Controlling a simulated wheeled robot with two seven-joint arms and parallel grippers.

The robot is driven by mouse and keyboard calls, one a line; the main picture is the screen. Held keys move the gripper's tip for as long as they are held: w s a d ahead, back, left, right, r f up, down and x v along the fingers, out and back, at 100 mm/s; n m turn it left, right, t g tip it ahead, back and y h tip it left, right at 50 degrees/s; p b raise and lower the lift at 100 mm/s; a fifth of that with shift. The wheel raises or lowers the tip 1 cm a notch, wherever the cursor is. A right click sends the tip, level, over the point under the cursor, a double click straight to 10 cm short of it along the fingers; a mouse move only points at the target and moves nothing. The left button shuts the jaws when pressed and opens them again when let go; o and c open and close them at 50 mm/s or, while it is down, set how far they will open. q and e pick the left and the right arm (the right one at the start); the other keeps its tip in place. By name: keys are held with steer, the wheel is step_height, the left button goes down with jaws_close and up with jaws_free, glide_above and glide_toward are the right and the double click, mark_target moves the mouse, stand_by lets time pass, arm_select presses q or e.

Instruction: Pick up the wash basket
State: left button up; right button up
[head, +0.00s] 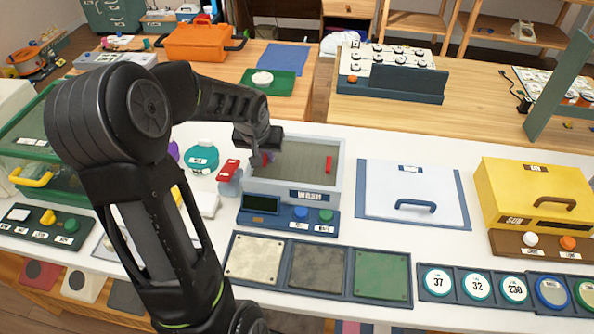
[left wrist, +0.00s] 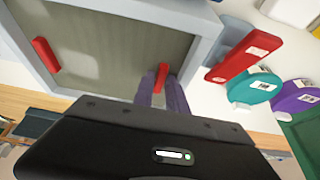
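The wash basket (head: 295,157) is a shallow container with a dark mesh-like floor and two red handles. It sits inside the pale grey frame of the wash unit (head: 297,190). One red handle (head: 328,165) is free at the right; it also shows in the left wrist view (left wrist: 46,55). My left gripper (head: 268,157) reaches down at the basket's left side. In the left wrist view its fingers (left wrist: 163,85) stand close together on both sides of the other red handle (left wrist: 161,77). The basket looks level in the frame. My right gripper is not in view.
A red labelled block (head: 229,170) and a teal round-bodied item (head: 202,156) stand left of the unit. A white lidded box (head: 410,190) and a yellow box (head: 540,190) are to the right. Three plates (head: 317,268) lie in front.

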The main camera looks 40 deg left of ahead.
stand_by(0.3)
arm_select(q)
jaws_close()
stand_by(1.3)
